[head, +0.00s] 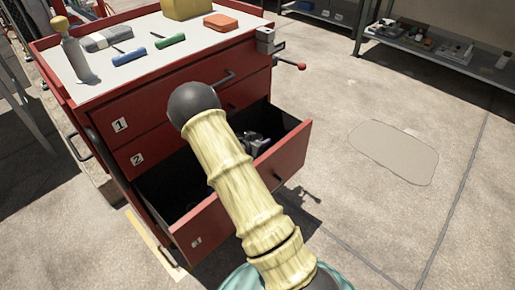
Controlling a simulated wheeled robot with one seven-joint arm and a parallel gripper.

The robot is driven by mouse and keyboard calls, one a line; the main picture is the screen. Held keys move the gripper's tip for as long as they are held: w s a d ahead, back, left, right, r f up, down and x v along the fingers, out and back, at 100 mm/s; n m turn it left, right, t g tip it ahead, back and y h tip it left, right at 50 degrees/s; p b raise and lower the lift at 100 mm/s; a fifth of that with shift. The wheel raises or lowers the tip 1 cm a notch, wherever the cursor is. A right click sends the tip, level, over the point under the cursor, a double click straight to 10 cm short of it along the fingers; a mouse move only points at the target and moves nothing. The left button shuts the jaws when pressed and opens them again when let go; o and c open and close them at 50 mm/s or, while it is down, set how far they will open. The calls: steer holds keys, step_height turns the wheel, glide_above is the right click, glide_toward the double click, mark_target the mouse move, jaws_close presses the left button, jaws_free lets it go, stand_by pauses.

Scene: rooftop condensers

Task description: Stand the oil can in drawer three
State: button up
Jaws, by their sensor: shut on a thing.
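The red tool cabinet (110,165) stands at left centre, with drawers marked 1 and 2 shut. The lowest drawer, drawer three (290,152), is pulled open toward me, and its inside is dark. My gripper (257,150) shows as a small grey shape inside this drawer, behind its front panel and partly hidden by my arm. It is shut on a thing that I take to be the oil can. That thing is mostly hidden, so I cannot tell whether it is upright or touches the drawer floor.
On the cabinet top stand a grey bottle-like thing with a tan top (76,52) and a yellow box (187,8). A grey case (108,39), blue and green tools and an orange box (221,22) lie there. A vise (266,40) juts right. Floor at right is clear.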

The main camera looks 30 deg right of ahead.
step_height(320, 180, down, 4)
steer(key=shift+f+b, duration=0.1)
steer(key=shift+b, duration=0.7)
steer(key=o, duration=1.2)
steer(key=shift+a, duration=0.15)
steer(key=p+v, duration=0.4)
steer(key=v, duration=0.8)
steer(key=shift+s, duration=0.1)
